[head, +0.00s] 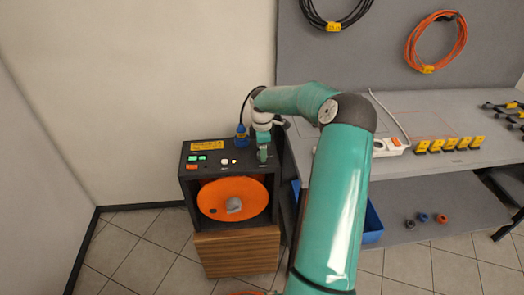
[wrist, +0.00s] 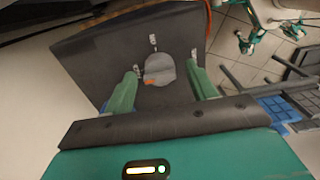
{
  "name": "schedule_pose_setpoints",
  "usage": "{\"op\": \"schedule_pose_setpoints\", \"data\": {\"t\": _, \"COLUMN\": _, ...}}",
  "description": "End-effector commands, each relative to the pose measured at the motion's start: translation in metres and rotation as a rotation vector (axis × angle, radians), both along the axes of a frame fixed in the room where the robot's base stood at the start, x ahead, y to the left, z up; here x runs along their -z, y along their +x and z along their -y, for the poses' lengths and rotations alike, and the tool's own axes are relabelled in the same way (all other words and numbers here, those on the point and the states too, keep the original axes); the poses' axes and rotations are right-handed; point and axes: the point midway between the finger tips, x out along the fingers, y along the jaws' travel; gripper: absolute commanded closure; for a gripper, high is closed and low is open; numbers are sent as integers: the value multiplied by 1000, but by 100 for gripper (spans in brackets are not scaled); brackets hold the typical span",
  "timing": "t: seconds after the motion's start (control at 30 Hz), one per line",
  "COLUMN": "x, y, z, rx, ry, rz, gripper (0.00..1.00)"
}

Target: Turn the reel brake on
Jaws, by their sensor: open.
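The reel box (head: 187,178) is a dark cabinet with an orange cable reel (head: 215,198) in its front opening. In the head view my gripper (head: 263,153) hides the knob.
A blue plug (head: 240,140) stands at the panel's back edge. The grey workbench (head: 440,165) is close on the right, with a power strip (head: 388,147) and yellow-black pieces (head: 450,143). A blue bin (head: 372,224) sits below. Floor is clear at left.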

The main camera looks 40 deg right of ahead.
Motion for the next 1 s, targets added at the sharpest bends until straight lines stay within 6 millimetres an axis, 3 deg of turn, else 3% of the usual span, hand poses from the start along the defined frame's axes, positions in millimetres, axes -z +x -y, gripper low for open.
{"op": "schedule_pose_setpoints", "data": {"t": 0.37, "x": 7, "y": 0, "z": 0, "rx": 1, "ry": 0, "rz": 0, "gripper": 45}}
{"op": "schedule_pose_setpoints", "data": {"t": 0.5, "x": 7, "y": 0, "z": 0, "rx": 1, "ry": 0, "rz": 0, "gripper": 73}}
{"op": "schedule_pose_setpoints", "data": {"t": 0.6, "x": 7, "y": 0, "z": 0, "rx": 1, "ry": 0, "rz": 0, "gripper": 88}}
{"op": "schedule_pose_setpoints", "data": {"t": 1.0, "x": 6, "y": 0, "z": 0, "rx": 64, "ry": -2, "rz": 1, "gripper": 88}}
